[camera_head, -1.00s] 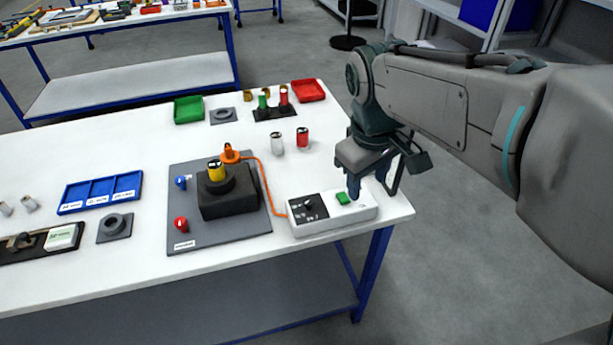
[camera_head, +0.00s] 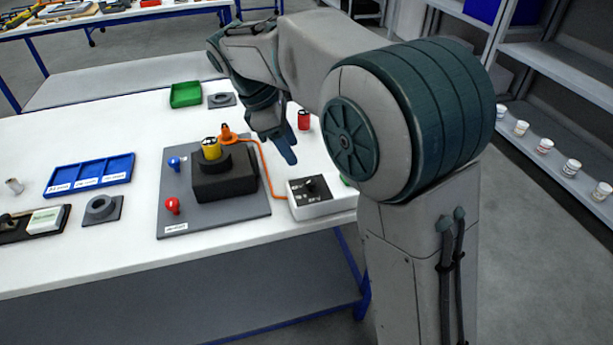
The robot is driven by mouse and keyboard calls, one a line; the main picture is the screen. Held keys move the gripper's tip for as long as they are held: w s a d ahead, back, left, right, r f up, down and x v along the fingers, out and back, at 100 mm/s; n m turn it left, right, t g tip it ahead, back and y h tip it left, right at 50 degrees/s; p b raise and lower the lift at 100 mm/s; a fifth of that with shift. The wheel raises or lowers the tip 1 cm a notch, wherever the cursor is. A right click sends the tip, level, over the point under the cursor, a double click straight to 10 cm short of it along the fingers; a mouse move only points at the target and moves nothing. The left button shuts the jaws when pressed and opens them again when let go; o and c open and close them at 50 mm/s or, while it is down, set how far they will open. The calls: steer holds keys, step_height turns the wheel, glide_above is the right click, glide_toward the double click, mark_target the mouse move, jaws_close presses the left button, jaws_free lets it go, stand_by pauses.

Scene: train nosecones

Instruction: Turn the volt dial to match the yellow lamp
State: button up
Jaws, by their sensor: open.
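The volt dial (camera_head: 310,184) is a black knob on the dark panel of a white box (camera_head: 318,209) near the table's front right edge. White marks are printed around it, too small to read fully. The yellow lamp (camera_head: 211,150) stands upright in a black block (camera_head: 222,184) on a grey board. An orange clip (camera_head: 227,133) sits beside the lamp, and its orange cable runs to the white box. My gripper (camera_head: 287,150) is open and empty, pointing down above the table behind and left of the dial, apart from it. My arm hides the box's right part.
Blue and red knobs stand on the grey board (camera_head: 177,218). A red-topped cylinder (camera_head: 304,120) stands close behind my gripper. The table between the tray and green bin is mostly clear.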

mark_target(310, 181)
steer(key=x, duration=0.9)
steer(key=shift+d+f+b, duration=0.1)
steer(key=shift+f+b, duration=0.15)
steer(key=shift+b, duration=0.1)
steer(key=c, duration=1)
